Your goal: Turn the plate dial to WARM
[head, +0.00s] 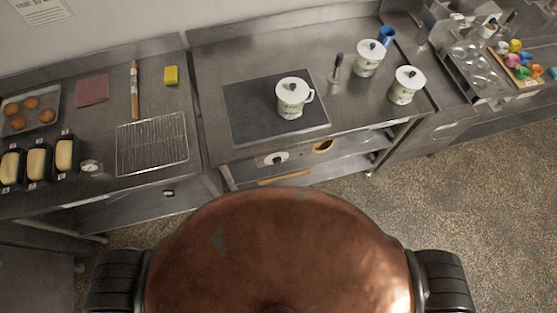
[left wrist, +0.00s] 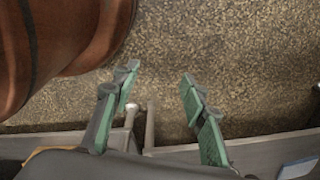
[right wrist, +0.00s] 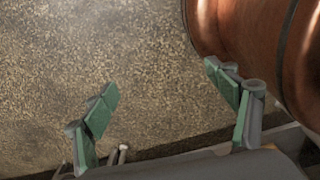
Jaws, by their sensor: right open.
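A white dial (head: 277,158) with a dark mark sits on the front face of the counter, below the dark hot plate (head: 240,117). Its lettering is too small to read. A white lidded pot (head: 293,97) with a green print and a side handle stands on the plate. In the left wrist view my left gripper (left wrist: 158,88) is open and empty above the speckled floor. In the right wrist view my right gripper (right wrist: 160,82) is open and empty, also over the floor. Neither gripper shows in the head view, and both are away from the dial.
Two more lidded pots (head: 368,58) (head: 404,85) and a blue cup (head: 386,35) stand right of the plate. A wire rack (head: 152,143), loaf tins (head: 36,163) and a small round gauge (head: 91,167) are on the left counter. The floor (head: 450,200) at right is clear.

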